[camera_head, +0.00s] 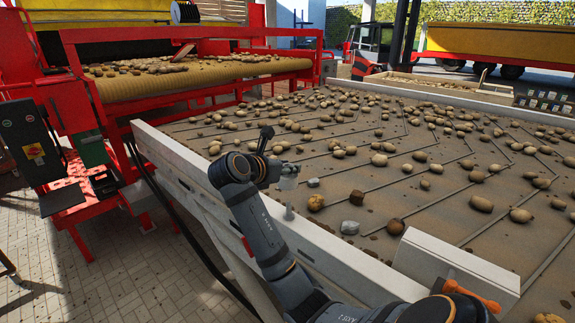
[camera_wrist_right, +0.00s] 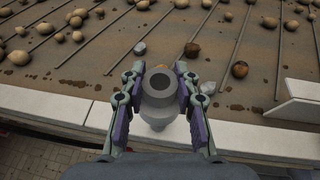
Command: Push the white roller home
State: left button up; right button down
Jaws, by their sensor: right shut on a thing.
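The white roller (camera_wrist_right: 160,108) looks pale grey in the right wrist view, a short cylinder with a dark round hole in its top. My right gripper (camera_wrist_right: 156,98) has its two purple-lined fingers on either side of the roller, shut on it. In the head view the right gripper (camera_head: 284,172) is above the near side wall of the conveyor bed, and the pale roller (camera_head: 289,183) shows only in part at the fingers. A small pale post (camera_head: 289,212) stands on the wall just below it. My left gripper is not in view.
A wide brown conveyor bed (camera_head: 440,200) carries many scattered potatoes and some stones. Its pale side wall (camera_head: 330,255) runs along the near edge. Red machinery (camera_head: 105,95) stands at the left.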

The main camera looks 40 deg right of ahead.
aim_at(284, 183)
jog(key=f, duration=0.1)
jog(key=d+f, duration=0.1)
jog(key=f, duration=0.1)
jog(key=shift+w+d+f+b, duration=0.15)
jog(key=shift+f+b, duration=0.15)
jog(key=shift+f, duration=0.35)
jog(key=shift+a+f, duration=0.4)
jog(key=shift+f, duration=0.25)
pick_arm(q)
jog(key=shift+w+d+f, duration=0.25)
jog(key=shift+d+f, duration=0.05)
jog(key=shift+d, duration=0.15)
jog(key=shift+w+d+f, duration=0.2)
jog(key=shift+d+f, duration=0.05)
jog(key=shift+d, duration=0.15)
pick_arm(e)
jog(key=shift+d, duration=0.1)
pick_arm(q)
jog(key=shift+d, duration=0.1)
pick_arm(e)
jog(key=shift+d, duration=0.1)
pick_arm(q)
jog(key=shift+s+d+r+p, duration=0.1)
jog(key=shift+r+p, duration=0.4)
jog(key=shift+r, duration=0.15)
